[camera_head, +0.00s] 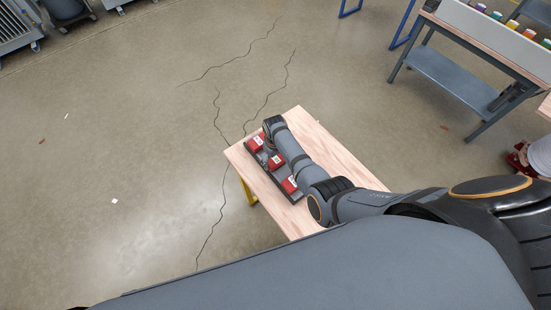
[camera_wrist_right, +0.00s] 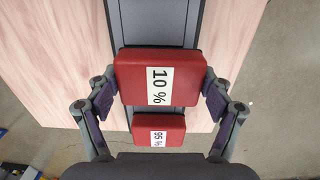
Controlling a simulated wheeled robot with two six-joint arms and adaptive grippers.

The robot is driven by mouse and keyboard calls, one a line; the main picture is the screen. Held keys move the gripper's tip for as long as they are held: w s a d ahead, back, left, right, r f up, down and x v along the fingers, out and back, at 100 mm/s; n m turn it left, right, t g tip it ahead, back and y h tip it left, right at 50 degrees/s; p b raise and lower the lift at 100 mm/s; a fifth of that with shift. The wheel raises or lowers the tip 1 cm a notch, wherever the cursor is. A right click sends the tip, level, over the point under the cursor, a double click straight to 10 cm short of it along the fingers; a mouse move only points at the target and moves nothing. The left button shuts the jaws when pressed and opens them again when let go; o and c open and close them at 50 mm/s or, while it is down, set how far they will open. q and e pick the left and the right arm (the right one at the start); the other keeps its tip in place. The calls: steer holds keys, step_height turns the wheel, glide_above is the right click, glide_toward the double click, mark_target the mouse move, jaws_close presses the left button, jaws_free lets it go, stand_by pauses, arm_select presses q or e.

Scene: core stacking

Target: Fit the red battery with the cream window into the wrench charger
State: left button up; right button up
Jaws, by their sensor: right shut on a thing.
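My right gripper (camera_wrist_right: 160,98) is shut on a red battery (camera_wrist_right: 130,75) with a white window reading "10 %", its fingers on the two short sides. A second, smaller-looking red battery (camera_wrist_right: 147,133) reading "95 %" lies below it in the wrist view. A long dark grey charger (camera_wrist_right: 160,20) runs under the held battery; I cannot tell whether they touch. In the head view the charger (camera_head: 266,169) lies along the table's left edge, with red batteries (camera_head: 290,184) in a row on it. My right arm hides the gripper there. No wrench mark shows. My left gripper is out of view.
The light wooden table (camera_head: 335,165) has bare room right of the charger, partly under my right arm. A bench (camera_head: 500,45) with a rack of coloured items stands at upper right. The floor to the left is open, with cracks and small scraps.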

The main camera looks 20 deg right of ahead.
mark_target(275, 159)
steer(key=shift+f+b, duration=0.4)
steer(key=shift+f, duration=0.15)
steer(key=o, duration=1.4)
steer(key=shift+c, duration=0.2)
step_height(275, 159, up, 12)
